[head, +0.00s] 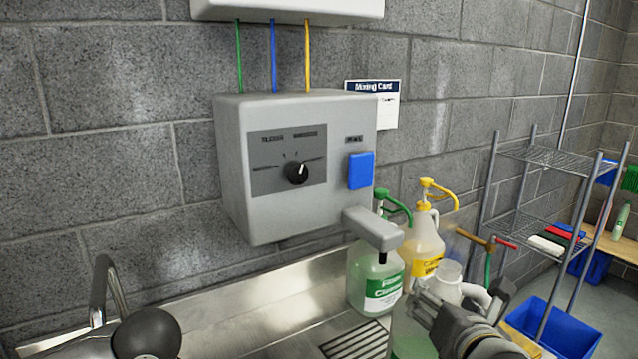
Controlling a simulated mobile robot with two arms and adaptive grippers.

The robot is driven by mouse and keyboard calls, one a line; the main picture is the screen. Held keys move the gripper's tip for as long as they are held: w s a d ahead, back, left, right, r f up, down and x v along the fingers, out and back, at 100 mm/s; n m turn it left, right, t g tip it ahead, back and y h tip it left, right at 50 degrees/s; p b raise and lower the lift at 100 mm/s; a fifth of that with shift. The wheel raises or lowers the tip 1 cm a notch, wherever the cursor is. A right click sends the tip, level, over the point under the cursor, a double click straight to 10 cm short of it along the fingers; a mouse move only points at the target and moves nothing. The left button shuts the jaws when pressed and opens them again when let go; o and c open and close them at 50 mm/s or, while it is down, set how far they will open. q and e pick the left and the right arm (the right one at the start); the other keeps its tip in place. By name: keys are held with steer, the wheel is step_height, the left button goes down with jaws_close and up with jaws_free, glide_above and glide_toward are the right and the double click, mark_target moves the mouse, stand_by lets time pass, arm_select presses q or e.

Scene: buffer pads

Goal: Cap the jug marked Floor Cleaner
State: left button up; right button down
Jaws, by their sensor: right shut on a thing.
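A translucent pale jug (449,272) with a rounded open-looking neck stands at the lower right, its white handle on the right side. Green shows at its lower left. My right gripper (440,312) is in front of it, shut on the jug, and hides much of its body. No Floor Cleaner label can be read on it. Behind it stand a jug with a green label and green pump (378,285) and a jug with a yellow label and yellow pump (426,240). Their small label text is not fully legible. No loose cap can be made out.
A grey dispenser box (297,215) with a dial, blue button and spout hangs over the steel sink counter (255,312). A chrome tap (103,280) is at left. A wire shelf (540,150) and blue bin (552,325) stand at right.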

arm_select(q)
steer(key=shift+s+d+f+m, duration=0.1)
steer(key=shift+s+m, duration=0.3)
steer(key=shift+s, duration=0.15)
arm_select(e)
steer(key=shift+s+a+r+n+y, duration=0.3)
steer(key=shift+s+a+y, duration=0.1)
steer(key=shift+s, duration=0.25)
steer(key=shift+a, duration=0.15)
steer(key=s+a, duration=0.2)
steer(key=a, duration=0.7)
steer(key=s+a, duration=0.2)
steer(key=a, duration=0.7)
steer(key=shift+a, duration=0.4)
